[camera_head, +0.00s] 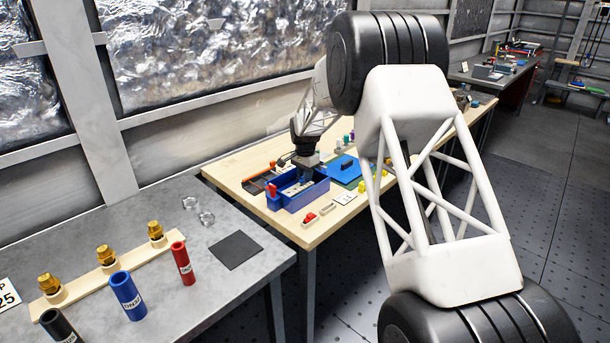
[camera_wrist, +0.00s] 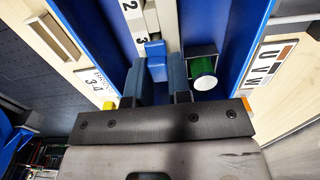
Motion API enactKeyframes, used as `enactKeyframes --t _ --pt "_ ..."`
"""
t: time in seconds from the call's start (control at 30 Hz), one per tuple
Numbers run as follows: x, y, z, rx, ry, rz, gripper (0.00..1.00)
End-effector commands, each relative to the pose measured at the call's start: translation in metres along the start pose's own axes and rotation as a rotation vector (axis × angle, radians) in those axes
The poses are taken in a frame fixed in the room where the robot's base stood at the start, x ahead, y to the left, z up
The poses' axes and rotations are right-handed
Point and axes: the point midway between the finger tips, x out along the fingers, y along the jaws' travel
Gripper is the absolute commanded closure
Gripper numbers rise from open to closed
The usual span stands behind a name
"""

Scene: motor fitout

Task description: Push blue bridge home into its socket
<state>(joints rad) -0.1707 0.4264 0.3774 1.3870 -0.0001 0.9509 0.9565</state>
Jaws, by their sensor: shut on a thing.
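The blue bridge (camera_wrist: 155,48) is a small bright blue block between my gripper's fingertips (camera_wrist: 157,68). In the wrist view it sits at the end of a pale strip marked 2 and 3 (camera_wrist: 136,22), inside a blue box. My gripper is shut on it. Whether the bridge is partly seated in its socket or just above it cannot be told, since the fingers hide its lower part. In the head view my gripper (camera_head: 306,165) points down into the blue box (camera_head: 318,192) on the wooden bench; the bridge is too small to make out there.
A green cylinder (camera_wrist: 204,82) in a dark square holder stands close right of the fingers, near the box wall. A U V W label (camera_wrist: 273,66) lies right. The wooden bench (camera_head: 325,229) carries several small parts. A grey table (camera_head: 200,285) stands at front left.

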Motion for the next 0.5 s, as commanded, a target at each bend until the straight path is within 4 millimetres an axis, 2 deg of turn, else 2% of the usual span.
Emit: enactKeyframes --t 0.5 --pt "0.0093 -0.0001 -0.0001 0.000 0.000 0.000 1.00"
